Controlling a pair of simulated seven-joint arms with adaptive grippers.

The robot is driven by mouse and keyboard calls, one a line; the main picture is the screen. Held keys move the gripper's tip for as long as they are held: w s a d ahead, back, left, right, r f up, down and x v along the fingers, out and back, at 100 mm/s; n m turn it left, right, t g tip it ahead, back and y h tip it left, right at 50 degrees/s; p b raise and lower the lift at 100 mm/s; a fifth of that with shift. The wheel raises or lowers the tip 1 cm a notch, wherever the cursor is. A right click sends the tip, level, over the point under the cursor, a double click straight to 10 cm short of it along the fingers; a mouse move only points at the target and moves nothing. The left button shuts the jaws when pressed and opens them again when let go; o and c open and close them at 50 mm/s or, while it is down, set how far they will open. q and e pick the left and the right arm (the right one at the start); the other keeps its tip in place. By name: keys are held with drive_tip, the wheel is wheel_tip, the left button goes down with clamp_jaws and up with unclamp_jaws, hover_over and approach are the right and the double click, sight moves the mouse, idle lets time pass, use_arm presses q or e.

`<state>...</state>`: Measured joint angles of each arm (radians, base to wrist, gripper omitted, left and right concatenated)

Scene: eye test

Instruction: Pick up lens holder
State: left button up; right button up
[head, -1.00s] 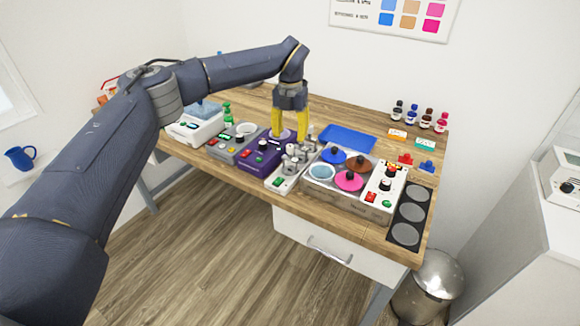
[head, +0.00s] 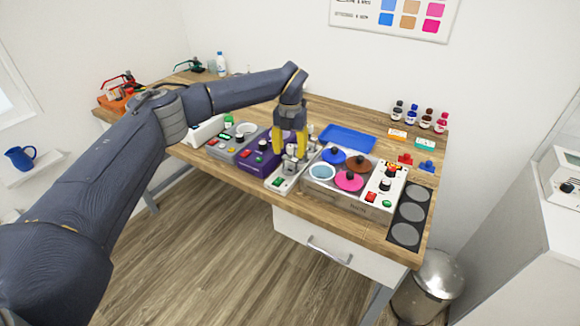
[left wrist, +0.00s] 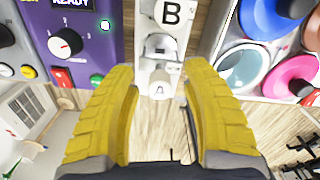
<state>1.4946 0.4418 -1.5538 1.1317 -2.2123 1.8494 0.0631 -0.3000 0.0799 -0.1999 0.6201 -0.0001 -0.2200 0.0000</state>
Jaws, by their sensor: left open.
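My left gripper (head: 289,150) is open, with its yellow fingers pointing down over a light grey bench device (head: 281,184). In the left wrist view the left gripper (left wrist: 160,82) has one finger on each side of a small pale metal part (left wrist: 160,46), with gaps on both sides. This part may be the lens holder; I cannot tell for sure. It stands on the device between the marks "B" and "A". Nothing is held. The fingers partly hide the device's top in the head view. My right gripper is not in view.
A purple device (head: 256,160) stands close on the left. A grey unit (head: 345,203) with blue, brown and pink lids is close on the right. A blue tray (head: 347,138) lies behind. Small bottles (head: 426,117) stand at the back right.

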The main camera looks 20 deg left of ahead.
use_arm(q)
drive_tip(key=shift+c, duration=0.2)
clamp_jaws()
idle(0.5)
